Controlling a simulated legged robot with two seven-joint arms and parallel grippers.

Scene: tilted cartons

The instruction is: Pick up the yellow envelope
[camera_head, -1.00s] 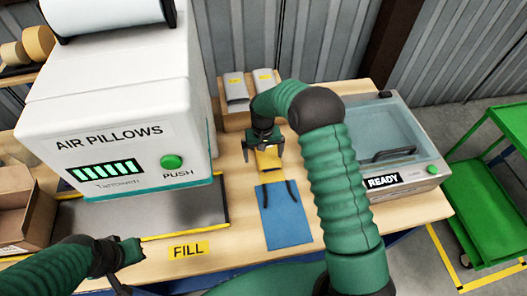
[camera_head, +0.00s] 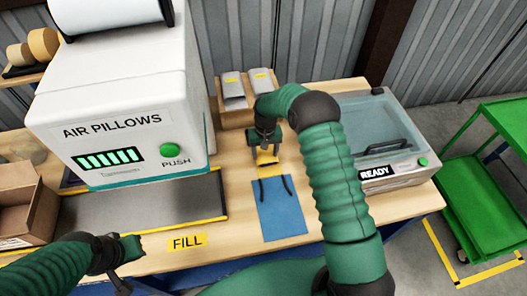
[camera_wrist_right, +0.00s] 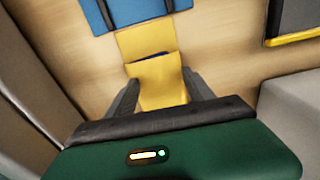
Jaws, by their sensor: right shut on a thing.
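The yellow envelope (camera_head: 267,158) is at the far side of the bench, mostly hidden by my right gripper (camera_head: 268,153) in the head view. In the right wrist view the envelope (camera_wrist_right: 160,84) stands up between the two fingers of my right gripper (camera_wrist_right: 164,96), which is shut on it. Another flat yellow part (camera_wrist_right: 146,42) shows beyond it, with a dark gap between; I cannot tell if it is the flap. My left gripper (camera_head: 127,265) is low at the left, above the bench's front edge, and its opening is unclear.
A blue sheet with two dark strips (camera_head: 281,215) lies in front of the envelope. The air pillow machine (camera_head: 120,100) stands left, and a sealer marked READY (camera_head: 395,165) right. A wooden holder with grey pouches (camera_head: 238,114) is behind. An open carton (camera_head: 30,215) is at far left.

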